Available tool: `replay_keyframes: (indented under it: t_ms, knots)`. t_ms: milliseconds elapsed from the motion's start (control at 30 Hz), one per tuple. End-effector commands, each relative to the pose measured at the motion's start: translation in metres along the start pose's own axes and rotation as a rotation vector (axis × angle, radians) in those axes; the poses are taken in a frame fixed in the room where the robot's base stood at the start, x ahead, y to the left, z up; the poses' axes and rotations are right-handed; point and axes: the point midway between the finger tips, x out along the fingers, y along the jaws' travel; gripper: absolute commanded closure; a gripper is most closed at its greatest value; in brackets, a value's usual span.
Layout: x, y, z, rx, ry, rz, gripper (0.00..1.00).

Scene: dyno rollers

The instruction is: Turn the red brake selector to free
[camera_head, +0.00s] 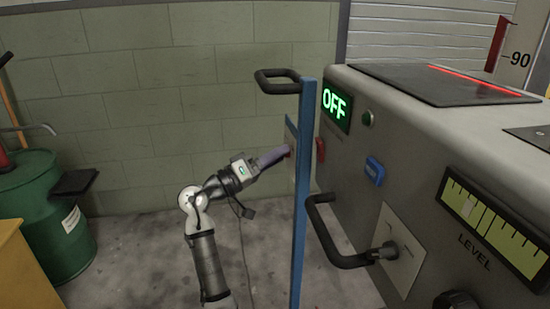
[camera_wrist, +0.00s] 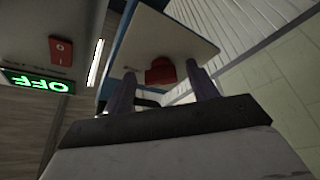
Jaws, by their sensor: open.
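A red knob, which looks like the brake selector (camera_wrist: 160,72), sits on a pale plate (camera_wrist: 150,40) in the wrist view. In the head view only a bit of red (camera_head: 286,150) shows at the tip of my gripper (camera_head: 276,155), beside the blue post. My gripper (camera_wrist: 161,71) is open in the wrist view, with one finger on either side of the knob. The fingertips are close to the knob; I cannot tell whether they touch it. Any marks on the plate are not readable.
A blue post (camera_head: 301,200) with black handles stands before the grey machine (camera_head: 400,150). A green OFF display (camera_head: 336,106) and a red switch (camera_head: 320,149) are on the machine. A green drum (camera_head: 50,220) stands left.

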Motion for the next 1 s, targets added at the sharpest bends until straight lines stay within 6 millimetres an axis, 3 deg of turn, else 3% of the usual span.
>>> replay_keyframes:
  t_ms: [167, 600, 800, 1000]
  knots:
    - [-0.021, -0.001, -0.001, 0.000, 0.004, -0.003, 0.42]
    - [-0.115, -0.001, 0.000, -0.001, 0.003, -0.002, 0.42]
    - [-0.135, 0.000, 0.000, 0.000, 0.001, -0.001, 0.42]
    - [-0.138, 0.000, 0.000, 0.000, 0.000, 0.000, 0.42]
